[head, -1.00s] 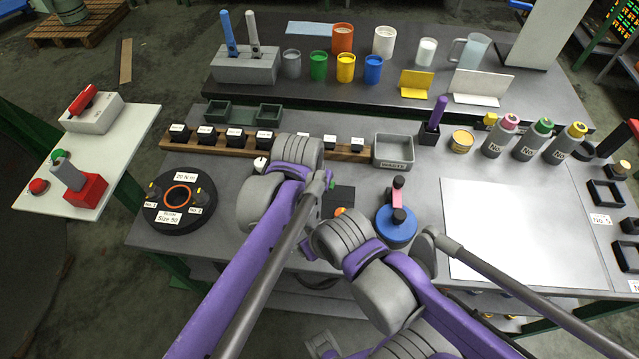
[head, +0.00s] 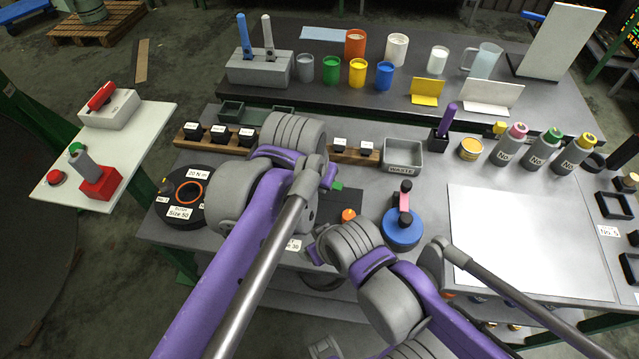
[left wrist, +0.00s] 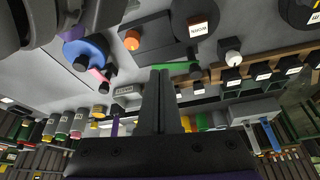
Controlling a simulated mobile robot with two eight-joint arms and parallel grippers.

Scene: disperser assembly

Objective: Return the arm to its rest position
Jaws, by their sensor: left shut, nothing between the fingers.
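My left arm (head: 255,215) reaches over the front of the workbench in the head view, and its own links hide the gripper there. In the left wrist view the two fingers of my left gripper (left wrist: 159,75) are together with nothing between them. Their tips appear close to a green piece (left wrist: 172,66) in the picture; the real gap is unclear. My right arm (head: 390,285) is folded low in front of the bench in the head view. My right gripper is out of sight.
A black round fixture (head: 187,205) lies left of my left arm. A wooden rail (head: 352,155) runs behind. A white sheet (head: 520,235) covers clear bench at right.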

